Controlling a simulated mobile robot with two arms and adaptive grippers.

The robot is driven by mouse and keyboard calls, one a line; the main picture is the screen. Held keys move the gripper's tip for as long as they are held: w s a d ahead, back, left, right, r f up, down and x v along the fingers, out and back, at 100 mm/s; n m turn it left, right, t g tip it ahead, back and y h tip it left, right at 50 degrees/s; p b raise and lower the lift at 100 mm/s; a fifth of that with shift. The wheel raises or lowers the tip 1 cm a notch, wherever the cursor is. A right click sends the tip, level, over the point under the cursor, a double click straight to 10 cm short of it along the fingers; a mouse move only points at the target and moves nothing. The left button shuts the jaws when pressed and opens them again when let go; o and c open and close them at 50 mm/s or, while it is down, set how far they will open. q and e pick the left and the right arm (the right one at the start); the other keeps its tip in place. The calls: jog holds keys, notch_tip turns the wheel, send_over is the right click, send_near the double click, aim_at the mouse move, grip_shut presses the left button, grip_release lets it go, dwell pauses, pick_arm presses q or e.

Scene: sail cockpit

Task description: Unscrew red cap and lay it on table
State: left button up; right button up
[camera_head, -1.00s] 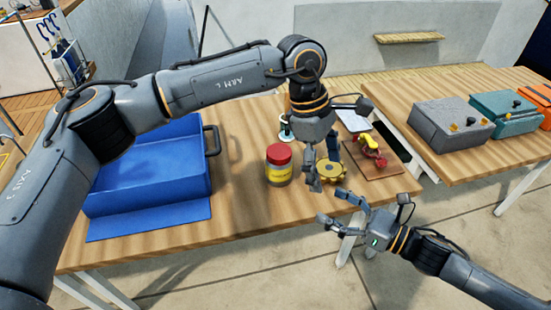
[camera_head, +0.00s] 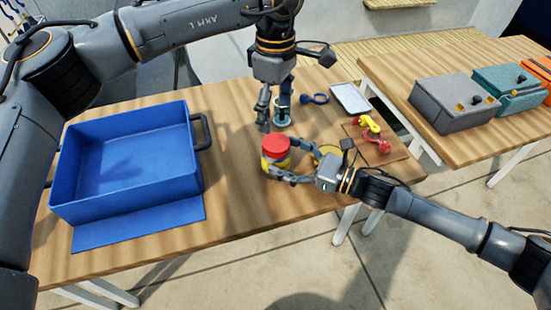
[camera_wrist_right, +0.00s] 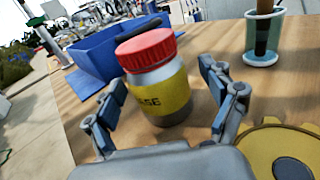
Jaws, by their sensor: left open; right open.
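A jar (camera_wrist_right: 167,95) with a yellow label stands upright on the wooden table, its red cap (camera_head: 275,145) on top. The cap also shows in the right wrist view (camera_wrist_right: 146,48). My right gripper (camera_head: 286,162) is open, its fingers on either side of the jar at label height; in the right wrist view the fingers show gaps to the jar. My left gripper (camera_head: 273,112) is open and empty, pointing down behind the jar, higher in the picture than the cap.
A blue bin (camera_head: 125,205) with a handle stands at the left of the table (camera_head: 235,190). A yellow gear (camera_wrist_right: 250,145) lies beside my right gripper. A cup (camera_wrist_right: 264,40), a blue ringed tool (camera_head: 314,98), a pale tray (camera_head: 350,98) and a board (camera_head: 387,150) with colored parts are farther right.

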aim_at(274, 152)
pick_arm(q)
jog(key=shift+s+d+r, duration=0.1)
jog(key=shift+s, duration=0.1)
pick_arm(e)
jog(key=shift+x, duration=1.05)
pick_arm(q)
jog(key=shift+w, duration=0.1)
pick_arm(e)
jog(key=shift+w+a, duration=0.2)
jog(key=shift+a, duration=0.25)
